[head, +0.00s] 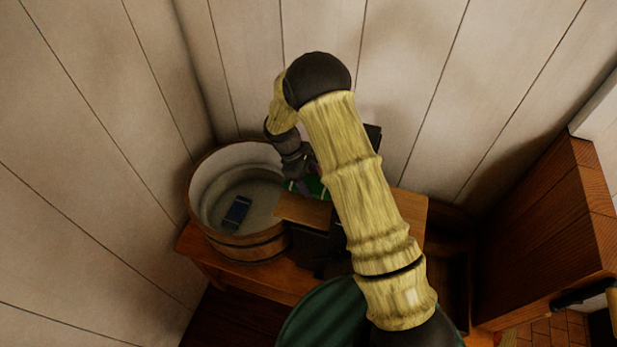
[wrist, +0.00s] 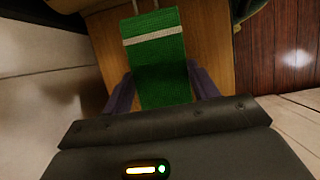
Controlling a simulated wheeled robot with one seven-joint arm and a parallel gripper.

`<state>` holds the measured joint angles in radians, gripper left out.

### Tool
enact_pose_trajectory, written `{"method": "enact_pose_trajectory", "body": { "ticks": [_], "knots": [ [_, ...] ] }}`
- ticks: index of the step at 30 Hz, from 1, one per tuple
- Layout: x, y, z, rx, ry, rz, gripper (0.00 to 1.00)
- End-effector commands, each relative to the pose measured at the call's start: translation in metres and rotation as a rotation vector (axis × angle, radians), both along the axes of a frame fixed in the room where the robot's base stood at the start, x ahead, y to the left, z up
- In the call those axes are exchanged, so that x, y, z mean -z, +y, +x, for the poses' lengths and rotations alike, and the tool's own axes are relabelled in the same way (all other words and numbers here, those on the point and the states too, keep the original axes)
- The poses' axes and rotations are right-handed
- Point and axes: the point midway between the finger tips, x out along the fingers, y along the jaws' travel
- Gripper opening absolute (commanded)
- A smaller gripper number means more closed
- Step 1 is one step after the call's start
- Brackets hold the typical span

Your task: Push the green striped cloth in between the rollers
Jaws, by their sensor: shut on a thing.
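The green cloth with a pale stripe (wrist: 155,62) lies lengthwise over a wooden surface in the wrist view, its far end toward the top edge. My gripper (wrist: 162,88) has a finger at each side of the cloth and is shut on its near part. In the head view, my gripper (head: 303,186) is beside the tub, with a small piece of the green cloth (head: 317,187) showing next to it. The dark frame (head: 318,247) with a wooden board (head: 303,209) stands there. The rollers are not clearly seen; my arm covers that area.
A round wooden tub (head: 262,246) with a pale inside stands left of the frame, holding a dark blue folded thing (head: 237,211). Both stand on a wooden bench (head: 410,212) by plank walls. A wooden cabinet (head: 545,225) is at the right.

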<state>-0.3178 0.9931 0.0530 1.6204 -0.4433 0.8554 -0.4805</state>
Motion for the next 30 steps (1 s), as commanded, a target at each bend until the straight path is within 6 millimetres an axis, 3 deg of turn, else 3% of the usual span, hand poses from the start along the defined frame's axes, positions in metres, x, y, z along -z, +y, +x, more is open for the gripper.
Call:
{"method": "enact_pose_trajectory", "body": {
  "ticks": [14, 30],
  "knots": [
    [0.003, 0.001, -0.001, -0.004, -0.001, 0.0, 0.32],
    [0.026, -0.006, -0.003, 0.0, -0.001, 0.0, 0.32]
  ]
}}
